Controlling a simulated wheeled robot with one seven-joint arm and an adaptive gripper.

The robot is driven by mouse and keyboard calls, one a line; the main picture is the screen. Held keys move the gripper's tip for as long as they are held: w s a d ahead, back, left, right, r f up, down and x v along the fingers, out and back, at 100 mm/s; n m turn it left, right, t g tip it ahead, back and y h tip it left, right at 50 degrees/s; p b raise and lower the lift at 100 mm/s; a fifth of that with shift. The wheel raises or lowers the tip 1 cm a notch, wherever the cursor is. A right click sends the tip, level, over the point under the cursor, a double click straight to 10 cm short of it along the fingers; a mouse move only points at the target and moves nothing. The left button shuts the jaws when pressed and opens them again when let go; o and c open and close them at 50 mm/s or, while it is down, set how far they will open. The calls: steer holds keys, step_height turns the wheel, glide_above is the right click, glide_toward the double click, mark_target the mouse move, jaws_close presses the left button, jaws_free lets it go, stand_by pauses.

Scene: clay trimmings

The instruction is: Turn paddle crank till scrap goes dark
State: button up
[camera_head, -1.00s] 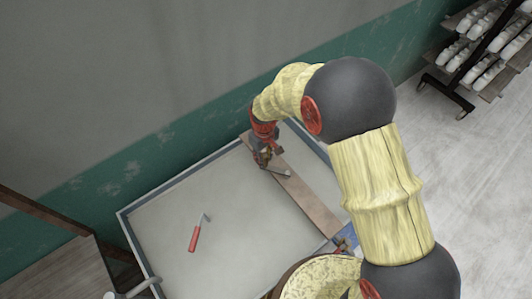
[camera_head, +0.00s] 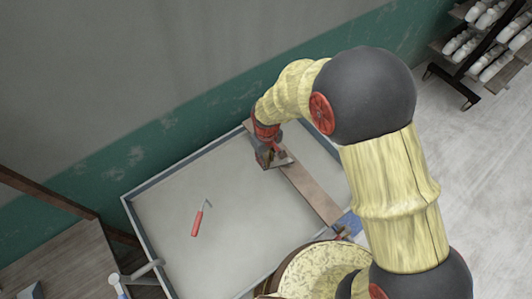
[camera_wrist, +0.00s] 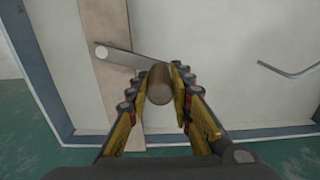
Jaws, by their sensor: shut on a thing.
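The paddle crank has a grey metal arm (camera_wrist: 125,57) with a pale pivot at its left end, lying over a brown wooden plank in the wrist view. Its brown cylindrical handle (camera_wrist: 159,86) stands between my fingers. My gripper (camera_wrist: 158,98) is shut on this handle. In the head view my gripper (camera_head: 268,158) is at the far end of the plank (camera_head: 311,192), and the crank arm (camera_head: 281,162) shows beside it. The grey surface of the tray (camera_head: 225,228) lies around the plank. No scrap or paddle can be made out clearly.
A red-handled hooked tool (camera_head: 198,220) lies on the tray's left part. A wall (camera_head: 150,165) runs close behind the tray. A rack (camera_head: 470,60) stands far right.

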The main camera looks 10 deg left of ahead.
steer(key=shift+s, duration=0.1)
steer(key=shift+s+d, duration=1.15)
steer(key=shift+s, duration=0.3)
steer(key=s+d, duration=0.1)
steer(key=s+d+p, duration=0.1)
steer(key=d, duration=0.1)
steer(key=shift+d, duration=0.15)
steer(key=shift+s+d, duration=0.2)
steer(key=shift+d, duration=1.8)
steer(key=shift+w+d, duration=0.25)
steer(key=shift+d, duration=0.7)
steer(key=shift+w+d, duration=0.25)
steer(key=shift+d, duration=0.7)
